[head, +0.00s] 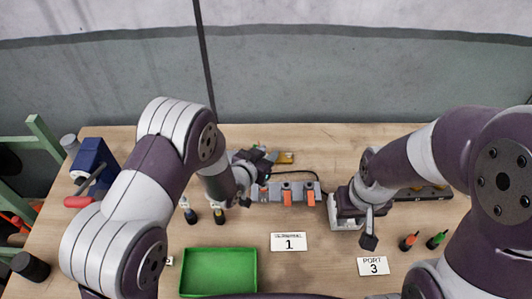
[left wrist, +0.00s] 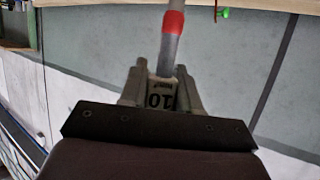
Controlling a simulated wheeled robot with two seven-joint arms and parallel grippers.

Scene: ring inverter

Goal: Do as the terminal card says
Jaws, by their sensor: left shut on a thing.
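The upper card (head: 289,242) shows a large 1 under a line too small to read. The lower card (head: 373,266) reads PORT 3. A grey block (head: 274,193) with several orange levers lies across the middle of the table. My left gripper (head: 254,180) is at its left end. In the left wrist view, this gripper (left wrist: 160,88) is shut on a grey cable (left wrist: 168,50) with a red band. A label reading 10 shows between the fingers. My right gripper (head: 352,212) is over a white housing (head: 346,224), partly hiding it. Its finger gap is unclear.
A green tray (head: 218,271) stands at the front. Dark connectors stand left of the block (head: 219,214), and red (head: 408,242) and green (head: 437,240) ones at right. A blue vise-like tool (head: 92,160) is at far left. A black cable (head: 300,173) runs behind the block.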

